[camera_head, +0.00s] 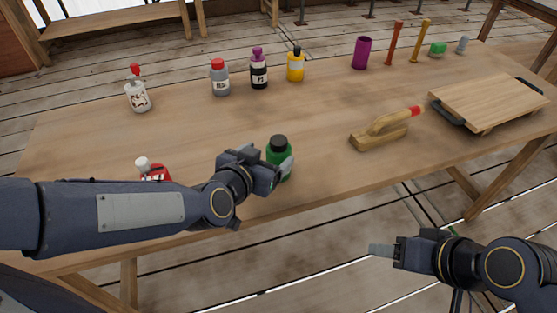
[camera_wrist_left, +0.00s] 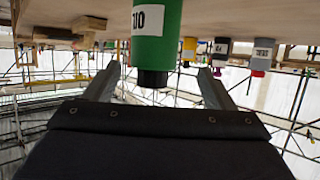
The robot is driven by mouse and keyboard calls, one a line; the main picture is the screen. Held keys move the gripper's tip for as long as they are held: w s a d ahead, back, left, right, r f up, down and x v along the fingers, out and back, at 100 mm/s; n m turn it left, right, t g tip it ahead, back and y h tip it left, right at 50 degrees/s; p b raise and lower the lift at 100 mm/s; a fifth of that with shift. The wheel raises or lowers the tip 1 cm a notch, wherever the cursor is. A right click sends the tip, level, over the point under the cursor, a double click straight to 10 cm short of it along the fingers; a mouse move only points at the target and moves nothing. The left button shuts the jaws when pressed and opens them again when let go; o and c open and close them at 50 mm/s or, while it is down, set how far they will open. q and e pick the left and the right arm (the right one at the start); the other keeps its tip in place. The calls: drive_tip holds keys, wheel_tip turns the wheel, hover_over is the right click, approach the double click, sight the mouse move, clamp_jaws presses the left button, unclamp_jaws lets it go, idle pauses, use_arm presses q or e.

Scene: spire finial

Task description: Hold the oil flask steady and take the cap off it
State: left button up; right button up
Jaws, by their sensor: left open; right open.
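The oil flask is a green bottle (camera_head: 277,158) with a black cap (camera_head: 279,142), upright near the table's front edge. In the left wrist view, which is upside down, the flask (camera_wrist_left: 158,30) shows a white label that appears to read OIL, and its cap (camera_wrist_left: 153,78) points down. In the left wrist view the flask and cap line up between the spread fingers (camera_wrist_left: 158,75), with gaps on both sides. My right gripper (camera_head: 382,250) is open and empty, in front of the table and away from the flask.
A red bottle with a white cap (camera_head: 153,171) stands behind my left arm. Several bottles line the back, including a yellow one (camera_head: 295,66). A wooden tool (camera_head: 380,134) and a board (camera_head: 488,101) lie right of the flask. The table (camera_head: 200,130) behind the flask is clear.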

use_arm(q)
drive_tip(key=x, duration=0.3)
drive_tip(key=b+x, duration=0.1)
drive_tip(key=x, duration=0.2)
drive_tip(key=shift+s+d, duration=0.2)
drive_tip(key=shift+d, duration=0.15)
drive_tip(key=shift+w+d+f+b, duration=0.15)
drive_tip(key=shift+w+b, duration=0.2)
drive_tip(key=shift+w, duration=0.1)
drive_tip(key=c, duration=1.1)
